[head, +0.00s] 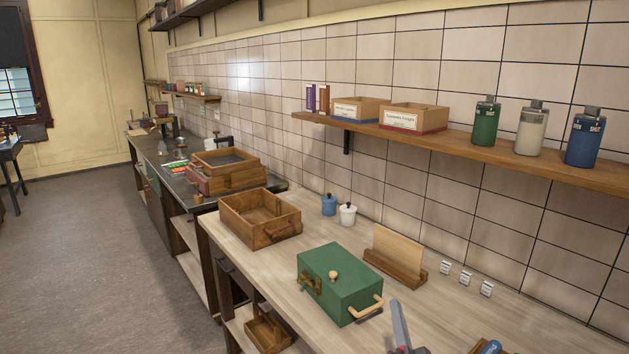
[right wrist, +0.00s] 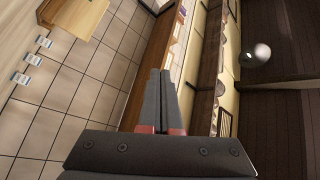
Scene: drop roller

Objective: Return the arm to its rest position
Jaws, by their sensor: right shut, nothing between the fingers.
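My right gripper (head: 400,325) shows at the bottom of the head view, above the light wooden counter, just right of the green box. In the right wrist view its two dark fingers (right wrist: 161,100) are together, with nothing between them. The wrist looks along the tiled wall and shelf, and the gripper touches nothing visible there. My left gripper is not in view.
A green box (head: 341,281) with wooden handles stands on the counter (head: 262,272). An open wooden crate (head: 262,232) is behind it. A wooden holder with a panel (head: 397,254) stands near the wall. The wall shelf (head: 455,146) carries bottles and boxes.

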